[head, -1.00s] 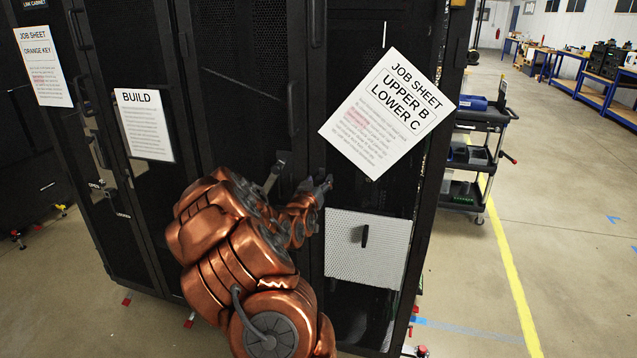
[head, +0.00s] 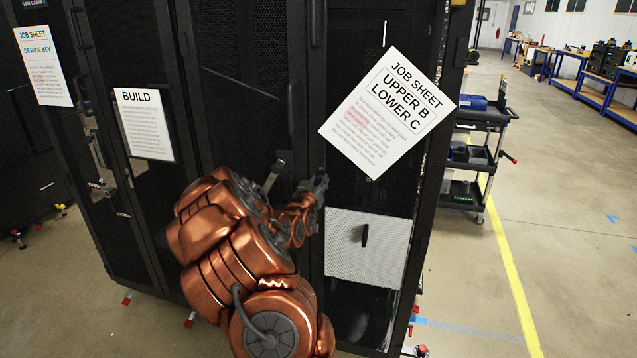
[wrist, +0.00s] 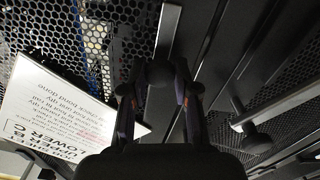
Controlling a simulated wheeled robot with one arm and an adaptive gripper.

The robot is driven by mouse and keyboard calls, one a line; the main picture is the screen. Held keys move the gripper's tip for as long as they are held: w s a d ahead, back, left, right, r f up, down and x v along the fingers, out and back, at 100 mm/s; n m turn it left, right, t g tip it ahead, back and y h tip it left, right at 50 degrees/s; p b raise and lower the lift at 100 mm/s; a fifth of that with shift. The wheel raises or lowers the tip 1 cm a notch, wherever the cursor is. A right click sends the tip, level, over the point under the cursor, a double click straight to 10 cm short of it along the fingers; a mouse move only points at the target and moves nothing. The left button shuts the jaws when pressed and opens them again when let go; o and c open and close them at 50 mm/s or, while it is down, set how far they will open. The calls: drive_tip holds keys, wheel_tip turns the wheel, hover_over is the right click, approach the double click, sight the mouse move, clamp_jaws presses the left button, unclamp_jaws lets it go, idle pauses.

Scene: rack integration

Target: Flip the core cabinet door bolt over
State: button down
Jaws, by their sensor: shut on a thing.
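My gripper (head: 318,184) is at the black mesh cabinet door (head: 345,25), just left of the white panel. In the wrist view my gripper (wrist: 158,95) has its two fingers closed around a dark round knob (wrist: 160,72). A light metal bar (wrist: 166,32) runs up from this knob along the mesh edge, and it looks like the door bolt. The fingers hide the sides of the knob. A second metal lever (head: 272,178) is on the door to the left. In the wrist view a similar bar with a dark knob (wrist: 256,140) shows at the right, apart from the fingers.
A tilted job sheet (head: 388,112) hangs on the door, above and right of my gripper. A white perforated panel (head: 367,270) with a black handle is below it. A BUILD sheet (head: 144,125) is on the left cabinet. A cart (head: 480,150) stands right, with open floor beyond.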

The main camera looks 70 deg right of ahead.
wheel_tip(320, 180, down, 3)
drive_tip(key=shift+f+b, duration=0.2)
drive_tip(key=shift+b, duration=0.85)
drive_tip(key=c, duration=0.9)
unclamp_jaws()
drive_tip(key=shift+o, duration=0.2)
drive_tip(key=shift+a, duration=0.15)
drive_tip(key=a, duration=0.7)
drive_tip(key=shift+s, duration=0.4)
drive_tip(key=shift+a, duration=0.1)
